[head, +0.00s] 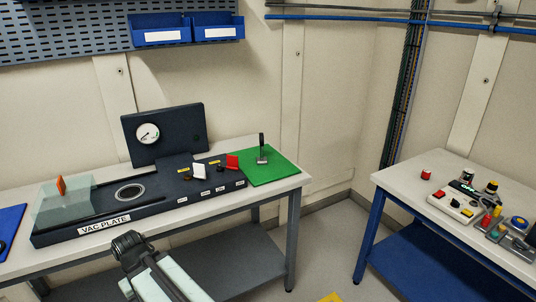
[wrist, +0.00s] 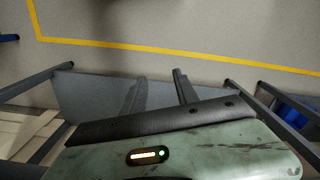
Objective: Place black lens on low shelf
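I cannot make out the black lens for certain. A small dark round thing shows at the left edge on a blue mat (head: 10,222), cut off by the frame. My gripper (wrist: 160,77) is open in the wrist view, its two dark fingers apart with nothing between them. In the head view my arm is in front of the left bench, and its fingers cannot be made out. A grey low shelf (head: 235,265) lies under that bench, with its visible part bare. A blue low shelf (head: 432,265) lies under the right bench.
The left bench carries a vacuum plate unit (head: 95,218), a gauge panel (head: 178,130) and a green mat (head: 277,172) with an upright tool. The right bench (head: 400,180) holds a control box (head: 450,207) and several small parts. Floor (head: 325,240) shows between the benches.

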